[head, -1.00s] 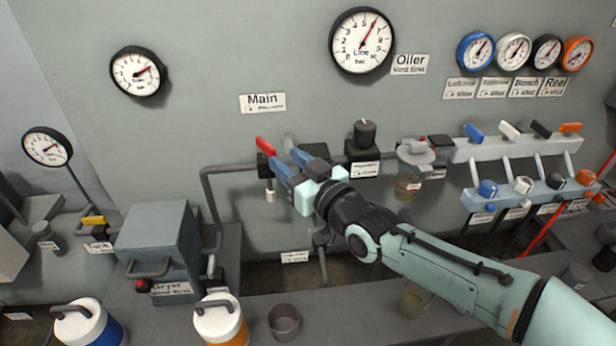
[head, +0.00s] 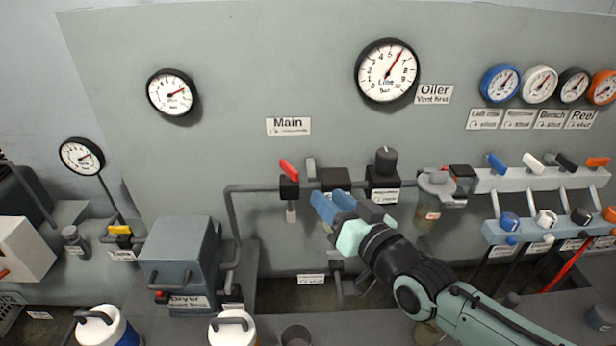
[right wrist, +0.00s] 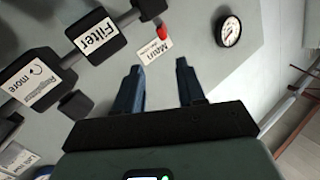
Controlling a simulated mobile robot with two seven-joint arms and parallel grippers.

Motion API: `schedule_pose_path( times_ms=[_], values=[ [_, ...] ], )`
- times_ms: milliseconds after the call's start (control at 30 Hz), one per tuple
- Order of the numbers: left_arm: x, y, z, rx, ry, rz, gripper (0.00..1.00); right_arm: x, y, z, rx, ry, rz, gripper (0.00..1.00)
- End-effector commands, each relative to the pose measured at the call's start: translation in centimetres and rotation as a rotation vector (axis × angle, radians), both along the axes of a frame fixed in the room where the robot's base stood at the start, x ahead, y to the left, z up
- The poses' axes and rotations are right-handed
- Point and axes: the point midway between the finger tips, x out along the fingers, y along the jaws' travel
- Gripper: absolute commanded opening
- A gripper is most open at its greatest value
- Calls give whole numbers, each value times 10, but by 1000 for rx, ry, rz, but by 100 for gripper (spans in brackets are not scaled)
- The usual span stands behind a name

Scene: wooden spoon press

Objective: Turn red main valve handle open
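The red main valve handle (head: 289,169) sits on a black valve block on the pipe, under the "Main" label (head: 288,126). It tilts up and to the left. In the right wrist view the red handle (right wrist: 162,32) shows small, beyond the fingers and near the "Main" label (right wrist: 153,51). My right gripper (head: 324,204) is open and empty, with blue fingers apart. In the head view it appears below and to the right of the handle, clear of it. My left gripper is not in view.
A pipe runs from the grey dryer box (head: 180,262) past the valve to the filter, regulator (head: 384,172) and oiler bowl (head: 430,205). A manifold with coloured levers (head: 540,178) is at right. The wall around the "Main" label is bare.

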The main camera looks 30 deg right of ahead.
Motion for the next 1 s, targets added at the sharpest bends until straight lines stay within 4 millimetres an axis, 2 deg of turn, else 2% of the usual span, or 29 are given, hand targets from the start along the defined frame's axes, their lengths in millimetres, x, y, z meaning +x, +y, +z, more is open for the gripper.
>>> schedule_pose_path(
  times_ms=[33,100,500,600,700,800,1000],
  values=[
    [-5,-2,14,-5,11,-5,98,0,-2,11,151,13,-21,39],
    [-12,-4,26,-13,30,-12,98,2,-5,16,408,33,-58,39],
    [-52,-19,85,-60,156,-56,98,15,-5,37,1928,53,-369,39],
    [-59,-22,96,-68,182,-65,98,19,-2,42,2254,33,-457,39],
    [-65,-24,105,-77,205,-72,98,22,1,46,2506,11,-530,39],
    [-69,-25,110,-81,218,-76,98,24,3,47,2664,-6,-582,39],
    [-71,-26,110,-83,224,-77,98,32,5,43,2759,-16,-614,39]
  ],
)
